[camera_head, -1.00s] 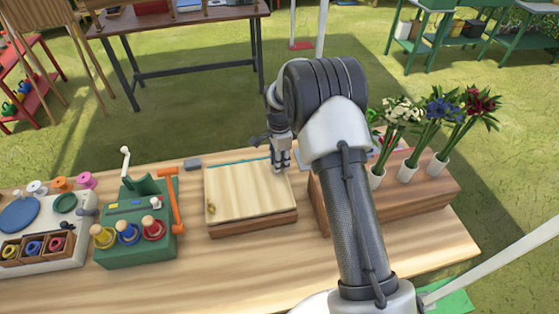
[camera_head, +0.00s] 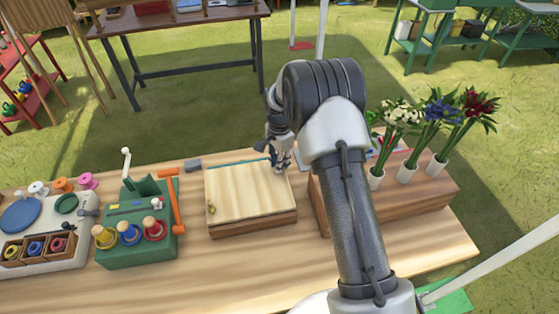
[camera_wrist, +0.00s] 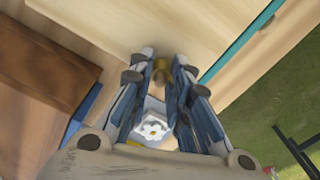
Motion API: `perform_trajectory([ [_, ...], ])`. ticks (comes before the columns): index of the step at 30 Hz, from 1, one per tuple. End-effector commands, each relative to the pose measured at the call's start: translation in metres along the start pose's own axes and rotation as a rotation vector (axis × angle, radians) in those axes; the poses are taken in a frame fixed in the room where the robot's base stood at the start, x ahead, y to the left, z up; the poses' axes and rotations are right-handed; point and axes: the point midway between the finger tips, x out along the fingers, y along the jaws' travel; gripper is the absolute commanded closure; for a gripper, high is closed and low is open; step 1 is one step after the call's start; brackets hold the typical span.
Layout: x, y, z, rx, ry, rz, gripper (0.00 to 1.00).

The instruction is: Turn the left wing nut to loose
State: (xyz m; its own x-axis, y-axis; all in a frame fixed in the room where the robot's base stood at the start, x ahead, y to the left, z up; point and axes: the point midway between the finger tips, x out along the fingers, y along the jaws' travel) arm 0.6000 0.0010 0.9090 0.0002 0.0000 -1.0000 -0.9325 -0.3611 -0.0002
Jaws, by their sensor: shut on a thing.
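A flat wooden press (camera_head: 250,190) with a pale top board lies on the table in the head view. One brass wing nut (camera_head: 211,209) shows at its near left corner. My gripper (camera_head: 279,169) points down at the far right corner of the board. In the wrist view my gripper (camera_wrist: 163,62) is shut on a second brass wing nut (camera_wrist: 160,72) at the board's edge. The fingers partly cover this nut, so its exact angle is hard to tell. The head view does not show it clearly.
Right of the press stands a brown wooden block (camera_head: 420,199) with white vases of flowers. To the left are a green rack (camera_head: 140,245) with coloured knobs and an orange-handled tool (camera_head: 174,200). A teal strip (camera_wrist: 240,45) runs along the board's far edge.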

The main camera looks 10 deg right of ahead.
Motion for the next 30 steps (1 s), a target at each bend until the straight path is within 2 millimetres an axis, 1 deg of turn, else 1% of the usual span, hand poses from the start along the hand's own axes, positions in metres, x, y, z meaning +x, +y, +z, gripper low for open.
perform_trajectory([
  [30,0.0,0.0,0.0,-0.963,0.0,0.0,1.0],
])
